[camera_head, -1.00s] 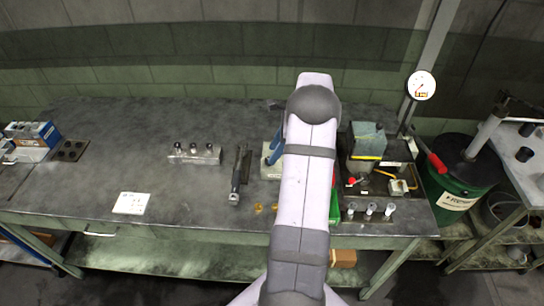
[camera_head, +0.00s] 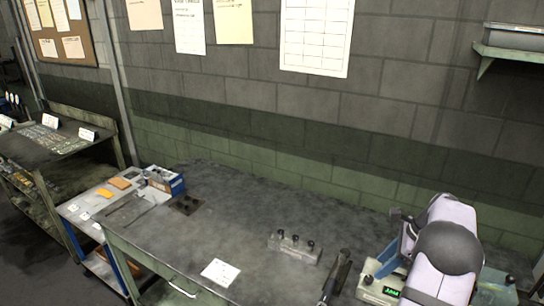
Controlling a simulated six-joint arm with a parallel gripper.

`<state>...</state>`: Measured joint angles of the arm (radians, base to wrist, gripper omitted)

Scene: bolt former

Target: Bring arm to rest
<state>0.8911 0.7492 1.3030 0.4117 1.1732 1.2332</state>
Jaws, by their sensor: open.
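My arm (camera_head: 443,255) shows at the lower right of the head view, with light links and a dark grey joint cover. It hangs over the right part of the workbench (camera_head: 240,220). My gripper's fingers cannot be made out; the end of the arm is turned away or hidden behind its own links. Nothing held can be seen.
A device with a blue part and green display (camera_head: 390,290) stands close beside my arm. A block with several dark knobs (camera_head: 295,246), a dark tool (camera_head: 335,280) and a white card (camera_head: 220,272) lie left of it. The bench's middle is largely clear.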

